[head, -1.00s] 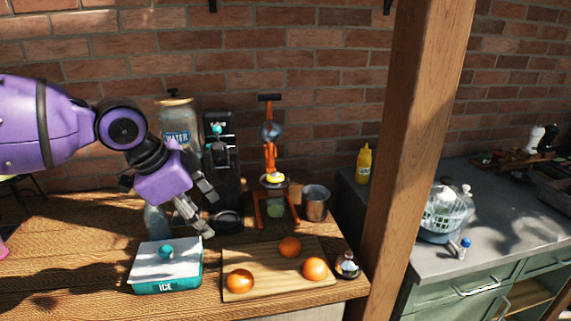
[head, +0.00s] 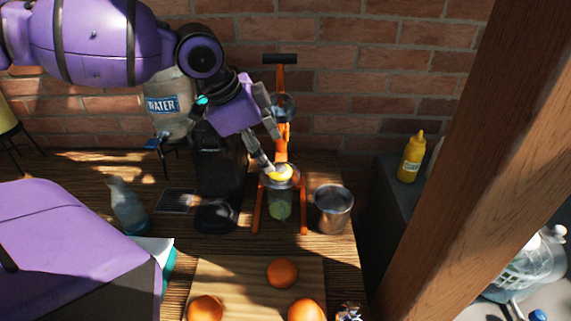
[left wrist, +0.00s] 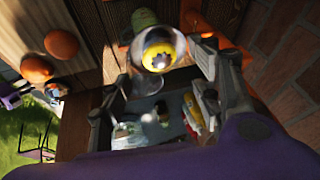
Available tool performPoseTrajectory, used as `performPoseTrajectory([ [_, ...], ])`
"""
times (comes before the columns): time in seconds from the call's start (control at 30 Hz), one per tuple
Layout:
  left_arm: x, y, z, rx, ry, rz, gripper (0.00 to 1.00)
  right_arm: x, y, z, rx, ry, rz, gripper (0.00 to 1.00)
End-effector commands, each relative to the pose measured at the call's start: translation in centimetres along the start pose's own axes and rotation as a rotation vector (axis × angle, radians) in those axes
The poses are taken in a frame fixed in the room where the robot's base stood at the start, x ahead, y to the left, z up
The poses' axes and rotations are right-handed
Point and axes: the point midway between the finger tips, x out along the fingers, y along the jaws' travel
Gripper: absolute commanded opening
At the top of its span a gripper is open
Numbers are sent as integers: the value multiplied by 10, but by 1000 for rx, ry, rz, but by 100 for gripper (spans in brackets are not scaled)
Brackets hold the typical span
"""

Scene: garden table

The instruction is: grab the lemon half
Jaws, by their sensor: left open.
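The yellow lemon half (head: 283,172) sits in the cup of the orange-framed juicer (head: 304,212), below its press. In the left wrist view the lemon half (left wrist: 159,54) shows as a yellow round with a dark middle, ahead of the fingers. My left gripper (head: 274,150) is open at the juicer, with one fingertip close beside the lemon half at its left. In the left wrist view the fingers of my left gripper (left wrist: 167,76) stand apart, with nothing held. Whether a finger touches the lemon cannot be told. My right gripper is not in view.
A metal cup (head: 333,208) stands right of the juicer. A cutting board (head: 240,280) with oranges (head: 282,272) lies in front. A black machine (head: 218,175) and a water jar (head: 166,110) stand to the left. The juicer's lever rises behind my gripper. A wooden post (head: 455,160) is at the right.

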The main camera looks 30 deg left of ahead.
Motion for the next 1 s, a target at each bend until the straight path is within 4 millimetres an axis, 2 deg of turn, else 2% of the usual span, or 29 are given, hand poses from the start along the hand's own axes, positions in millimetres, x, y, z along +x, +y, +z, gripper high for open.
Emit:
performPoseTrajectory([
  [0.13,21,4,1,1,-8,4,58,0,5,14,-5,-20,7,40],
  [0.33,50,6,-1,-1,-5,4,58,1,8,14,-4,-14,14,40],
  [0.5,57,6,-3,0,1,1,58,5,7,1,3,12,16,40],
  [0.67,56,5,-3,0,2,0,58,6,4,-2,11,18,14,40],
  [1.0,56,5,-3,0,2,0,14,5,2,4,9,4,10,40],
])
